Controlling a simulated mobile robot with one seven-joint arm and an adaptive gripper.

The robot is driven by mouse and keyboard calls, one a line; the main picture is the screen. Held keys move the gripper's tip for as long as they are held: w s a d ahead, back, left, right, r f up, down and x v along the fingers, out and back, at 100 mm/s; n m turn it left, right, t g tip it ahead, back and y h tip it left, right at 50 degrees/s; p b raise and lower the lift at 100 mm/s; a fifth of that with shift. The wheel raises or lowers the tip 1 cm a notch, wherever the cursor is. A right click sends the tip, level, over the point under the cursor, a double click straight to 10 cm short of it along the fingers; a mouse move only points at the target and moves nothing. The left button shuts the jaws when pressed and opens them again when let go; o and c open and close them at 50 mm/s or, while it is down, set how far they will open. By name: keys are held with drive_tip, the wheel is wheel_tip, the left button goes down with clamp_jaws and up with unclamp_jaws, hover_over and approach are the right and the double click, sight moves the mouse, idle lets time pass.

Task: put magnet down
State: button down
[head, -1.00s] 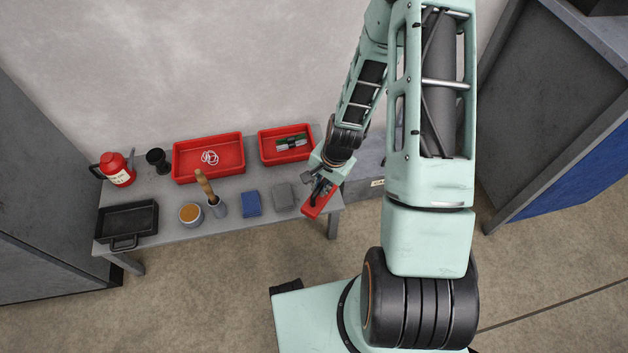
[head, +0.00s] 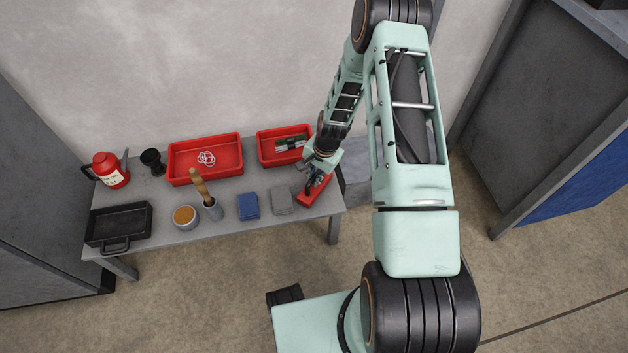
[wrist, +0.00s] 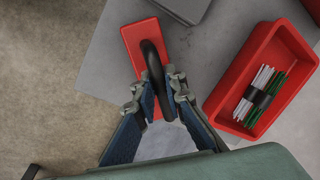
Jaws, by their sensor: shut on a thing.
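The magnet is a red block (head: 312,193) with a dark curved handle (wrist: 151,62). In the head view it is at the right end of the grey table (head: 236,226), right of a grey block. My gripper (wrist: 160,88) is shut on the handle, with a finger on each side of it. It also shows in the head view (head: 317,181), just above the red block. I cannot tell whether the block's underside touches the table top. The arm hides part of the table's back right corner.
A red bin (head: 263,152) with bundled green and white sticks stands behind the magnet. A grey block (head: 282,201) and a blue block (head: 248,206) lie left of it. Another red bin (head: 178,170), a cup and a black pan (head: 98,228) are farther left.

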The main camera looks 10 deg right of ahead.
sight(320, 189)
drive_tip(key=shift+f, duration=0.15)
drive_tip(key=c, duration=2)
unclamp_jaws()
drive_tip(key=shift+f, duration=0.1)
drive_tip(key=r+p, duration=0.1)
drive_tip(key=r, duration=0.3)
drive_tip(key=s+d+r+p, duration=0.1)
drive_tip(key=r, duration=0.3)
drive_tip(key=r+p, duration=0.2)
drive_tip(key=r, duration=0.2)
drive_tip(key=shift+s+d, duration=0.3)
